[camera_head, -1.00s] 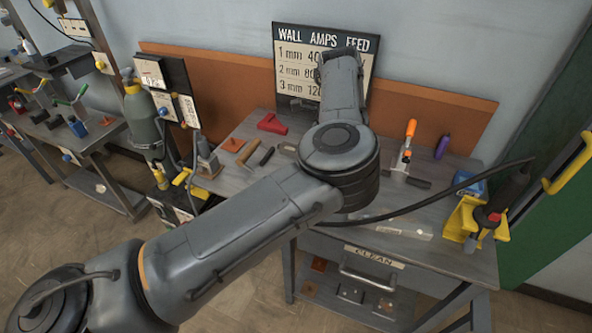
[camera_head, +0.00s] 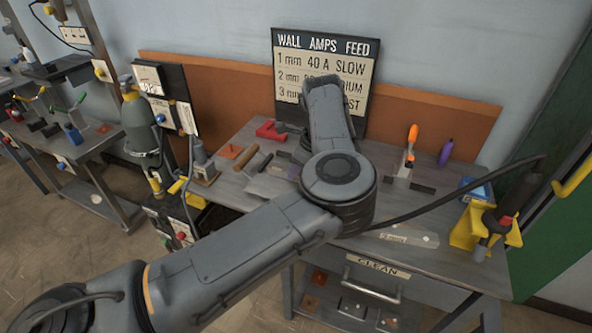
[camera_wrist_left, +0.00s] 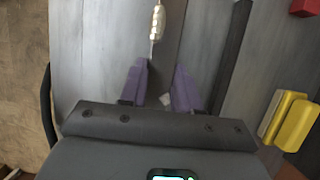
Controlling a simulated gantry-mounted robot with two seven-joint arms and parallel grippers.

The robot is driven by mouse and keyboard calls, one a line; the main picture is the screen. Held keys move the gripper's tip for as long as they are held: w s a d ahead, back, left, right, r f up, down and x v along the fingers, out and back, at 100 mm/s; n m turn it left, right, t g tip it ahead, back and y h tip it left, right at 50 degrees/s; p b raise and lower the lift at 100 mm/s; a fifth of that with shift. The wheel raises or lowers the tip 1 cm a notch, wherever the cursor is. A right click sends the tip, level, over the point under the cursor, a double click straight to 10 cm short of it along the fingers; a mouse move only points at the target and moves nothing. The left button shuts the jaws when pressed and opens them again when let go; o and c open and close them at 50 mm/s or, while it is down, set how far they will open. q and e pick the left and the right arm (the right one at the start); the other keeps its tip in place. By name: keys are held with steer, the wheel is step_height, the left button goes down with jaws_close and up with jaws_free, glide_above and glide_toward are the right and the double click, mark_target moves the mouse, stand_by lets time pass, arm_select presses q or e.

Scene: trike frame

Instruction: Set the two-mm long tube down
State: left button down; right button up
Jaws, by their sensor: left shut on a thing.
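My left arm reaches over the grey workbench (camera_head: 440,262) in the head view, and its forearm hides the gripper there. In the left wrist view, the two purple fingers of my left gripper (camera_wrist_left: 158,76) are shut on a smooth grey piece (camera_wrist_left: 172,40), which I take for the two-mm long tube. Its grey blends with the bench, so its ends and height above the top are unclear. A silvery ribbed bead (camera_wrist_left: 157,22) shows just beyond the fingertips. My right gripper is out of view.
A red clamp (camera_head: 270,131), a hammer (camera_head: 245,158) and an orange-handled tool (camera_head: 412,135) lie or stand on the bench. A yellow torch holder (camera_head: 470,228) is at the right end. A clear labelled pouch (camera_head: 405,235) lies near the front edge.

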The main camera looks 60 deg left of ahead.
arm_select(q)
steer(key=c, duration=0.8)
jaws_free()
steer(key=p+v, duration=0.6)
steer(key=v, duration=0.6)
steer(key=shift+a+r, duration=0.1)
steer(key=shift+a, duration=0.05)
